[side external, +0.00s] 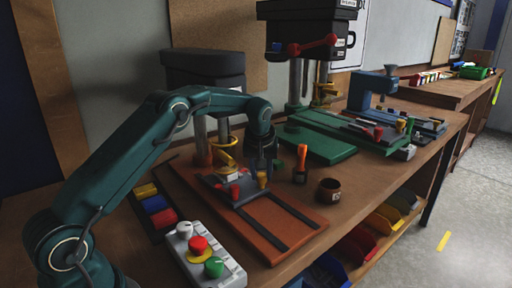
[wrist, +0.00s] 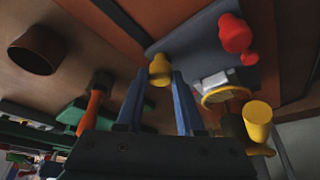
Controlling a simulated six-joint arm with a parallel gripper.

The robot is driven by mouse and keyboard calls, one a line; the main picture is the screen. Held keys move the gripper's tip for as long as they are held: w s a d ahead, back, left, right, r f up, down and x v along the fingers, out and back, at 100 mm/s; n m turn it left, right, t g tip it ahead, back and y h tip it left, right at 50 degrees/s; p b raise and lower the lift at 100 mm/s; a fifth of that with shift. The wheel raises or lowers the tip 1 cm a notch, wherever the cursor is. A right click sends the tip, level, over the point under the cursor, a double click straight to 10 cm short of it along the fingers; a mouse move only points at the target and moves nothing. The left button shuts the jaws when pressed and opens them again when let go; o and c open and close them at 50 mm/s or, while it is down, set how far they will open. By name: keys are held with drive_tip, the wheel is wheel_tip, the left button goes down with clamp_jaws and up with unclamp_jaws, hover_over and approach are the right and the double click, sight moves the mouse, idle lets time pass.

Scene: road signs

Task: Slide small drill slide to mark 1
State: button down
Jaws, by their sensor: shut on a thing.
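The small drill (side external: 205,75) has an orange-brown base (side external: 285,247) with dark slots. My gripper (side external: 263,168) points down at the yellow knob. In the wrist view my gripper (wrist: 157,84) has its two blue-grey fingers on either side of the yellow knob (wrist: 160,70), shut on it. A red knob (wrist: 236,35) stands apart on the slide (wrist: 190,43). I cannot make out a numbered mark in either view.
A button box (side external: 209,258) and coloured blocks (side external: 154,203) are at front left. A larger drill with a green base (side external: 318,145) stands behind. The base's front is clear.

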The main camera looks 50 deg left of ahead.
drive_tip(key=shift+s, duration=0.1)
drive_tip(key=shift+d, duration=0.25)
drive_tip(key=c, duration=0.5)
unclamp_jaws()
drive_tip(key=shift+v, duration=2.6)
